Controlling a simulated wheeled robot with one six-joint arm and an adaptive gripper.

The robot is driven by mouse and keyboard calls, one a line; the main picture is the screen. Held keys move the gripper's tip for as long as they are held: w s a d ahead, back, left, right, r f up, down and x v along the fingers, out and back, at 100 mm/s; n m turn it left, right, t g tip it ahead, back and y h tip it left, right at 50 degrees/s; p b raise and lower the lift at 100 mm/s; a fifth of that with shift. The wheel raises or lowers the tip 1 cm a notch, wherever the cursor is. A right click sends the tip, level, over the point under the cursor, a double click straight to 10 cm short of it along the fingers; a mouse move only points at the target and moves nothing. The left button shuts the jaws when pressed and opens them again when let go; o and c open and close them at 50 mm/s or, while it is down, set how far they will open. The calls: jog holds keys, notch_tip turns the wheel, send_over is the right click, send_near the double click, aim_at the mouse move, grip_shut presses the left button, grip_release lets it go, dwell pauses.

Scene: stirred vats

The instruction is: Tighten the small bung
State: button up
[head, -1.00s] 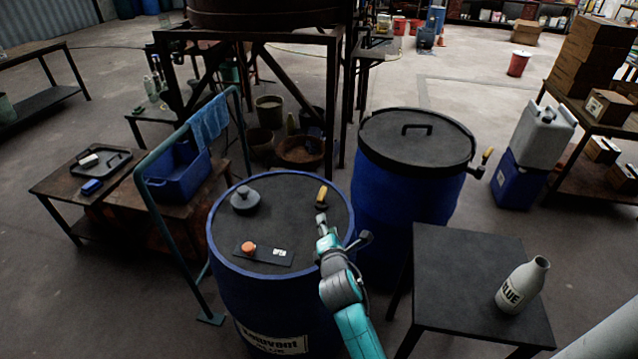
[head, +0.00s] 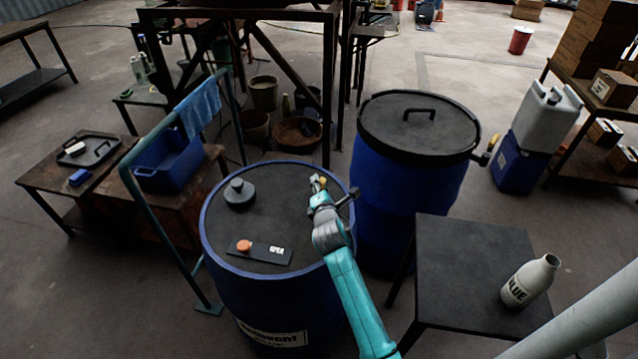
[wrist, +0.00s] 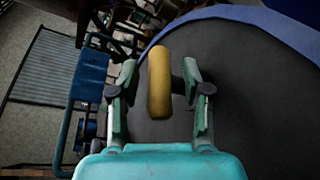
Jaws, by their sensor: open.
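A yellow bar-shaped handle (head: 323,181), apparently the small bung's grip, stands on the dark lid of the blue drum (head: 262,312), near its far right rim. In the wrist view the yellow handle (wrist: 159,82) lies between the two fingers of my gripper (wrist: 161,88), with a gap on each side. A dark stub shows just right of it. My gripper (head: 317,184) is open at the handle in the head view and partly hides it. The handle's base and threads are hidden.
On the same lid are a grey round bung (head: 239,194) and a dark plate (head: 260,252) with an orange knob and an "OPEN" label. A second blue drum (head: 405,195) stands close right. A black table (head: 470,265) holds a white bottle (head: 530,281). A green rail (head: 160,235) stands left.

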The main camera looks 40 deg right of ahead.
jog(key=shift+x, duration=1.2)
grip_shut()
